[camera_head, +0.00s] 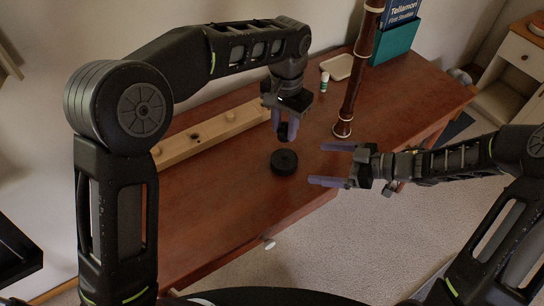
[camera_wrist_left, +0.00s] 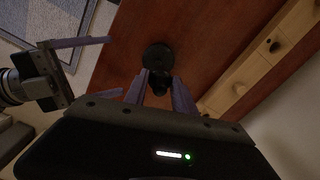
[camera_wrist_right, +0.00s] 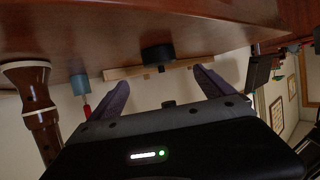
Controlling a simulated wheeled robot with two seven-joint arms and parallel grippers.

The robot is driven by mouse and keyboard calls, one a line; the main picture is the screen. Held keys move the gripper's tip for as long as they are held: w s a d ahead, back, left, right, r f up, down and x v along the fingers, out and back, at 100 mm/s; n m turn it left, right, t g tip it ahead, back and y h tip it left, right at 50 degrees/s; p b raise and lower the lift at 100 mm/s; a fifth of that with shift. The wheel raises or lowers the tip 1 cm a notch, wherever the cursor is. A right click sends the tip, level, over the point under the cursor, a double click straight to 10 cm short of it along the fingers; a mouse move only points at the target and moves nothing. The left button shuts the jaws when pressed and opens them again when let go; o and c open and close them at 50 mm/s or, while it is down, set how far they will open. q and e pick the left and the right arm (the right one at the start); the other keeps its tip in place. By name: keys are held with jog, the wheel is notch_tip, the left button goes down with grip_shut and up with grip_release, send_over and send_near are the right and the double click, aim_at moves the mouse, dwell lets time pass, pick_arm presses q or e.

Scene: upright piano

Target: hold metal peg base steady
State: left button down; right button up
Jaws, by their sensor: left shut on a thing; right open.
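A black round disc, which looks like the peg base (camera_head: 284,162), lies flat on the brown wooden top; it also shows in the left wrist view (camera_wrist_left: 157,56) and the right wrist view (camera_wrist_right: 157,54). My left gripper (camera_head: 285,134) is above and just behind it, fingers pointing down, shut on a small black piece (camera_wrist_left: 160,85). I cannot tell whether that piece is joined to the disc. My right gripper (camera_head: 322,165) is open and empty, to the right of the disc, its fingers pointing left towards it and apart from it.
A pale wooden rail with holes (camera_head: 210,133) lies along the back. A dark wooden wind instrument (camera_head: 358,82) stands upright to the right, near a small green-and-white bottle (camera_head: 324,82), a cream tray (camera_head: 341,66) and a teal book holder (camera_head: 395,40). The front left top is clear.

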aim_at(290, 160)
jog(key=shift+s+d, duration=0.1)
jog(key=shift+d, duration=0.2)
jog(key=x, duration=1.2)
jog(key=shift+a+r, duration=0.1)
jog(key=shift+a, duration=0.05)
jog(key=shift+c, duration=0.4)
grip_shut()
dwell(0.4)
